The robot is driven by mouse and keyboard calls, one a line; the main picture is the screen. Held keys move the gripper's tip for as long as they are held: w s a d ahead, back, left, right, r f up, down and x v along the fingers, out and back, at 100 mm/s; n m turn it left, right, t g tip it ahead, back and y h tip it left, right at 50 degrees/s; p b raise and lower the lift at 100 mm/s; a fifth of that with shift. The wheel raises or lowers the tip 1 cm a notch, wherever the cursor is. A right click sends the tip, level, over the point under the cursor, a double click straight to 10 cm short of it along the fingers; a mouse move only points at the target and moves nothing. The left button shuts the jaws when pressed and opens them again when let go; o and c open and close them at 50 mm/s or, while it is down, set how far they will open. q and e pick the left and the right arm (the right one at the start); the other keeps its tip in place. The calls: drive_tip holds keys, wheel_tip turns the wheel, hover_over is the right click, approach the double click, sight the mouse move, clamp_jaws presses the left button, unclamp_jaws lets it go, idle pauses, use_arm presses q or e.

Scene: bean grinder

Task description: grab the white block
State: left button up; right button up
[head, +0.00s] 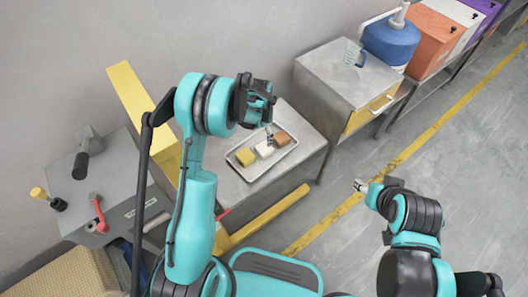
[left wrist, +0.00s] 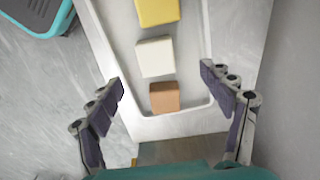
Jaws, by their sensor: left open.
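The white block (head: 264,149) lies in a shallow metal tray (head: 243,177) between a yellow block (head: 245,157) and a brown block (head: 281,138). My left gripper (head: 268,132) is above the tray, near the brown and white blocks. In the left wrist view the white block (left wrist: 155,57) is in the middle of the row, beyond the open, empty fingertips (left wrist: 163,80). The brown block (left wrist: 164,97) appears between the fingers and the yellow block (left wrist: 157,12) is farthest. My right gripper (head: 362,186) is off to the right over the floor, its jaws too small to read.
The tray rests on a grey metal table (head: 232,194). A metal cabinet (head: 335,80) stands to its right, with a blue container (head: 391,42) beyond. A grey machine with levers (head: 110,185) is at the left. The floor at the right is clear.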

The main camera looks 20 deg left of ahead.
sight(264, 147)
use_arm(q)
wheel_tip(264, 147, down, 5)
drive_tip(key=shift+w+f+b, duration=0.1)
drive_tip(key=shift+b, duration=0.5)
drive_tip(key=f+b, duration=0.2)
drive_tip(key=f, duration=0.1)
drive_tip(key=d+f+b, duration=0.1)
drive_tip(key=f, duration=0.1)
drive_tip(key=shift+f, duration=0.2)
drive_tip(key=shift+r, duration=0.1)
drive_tip(key=c, duration=1.4)
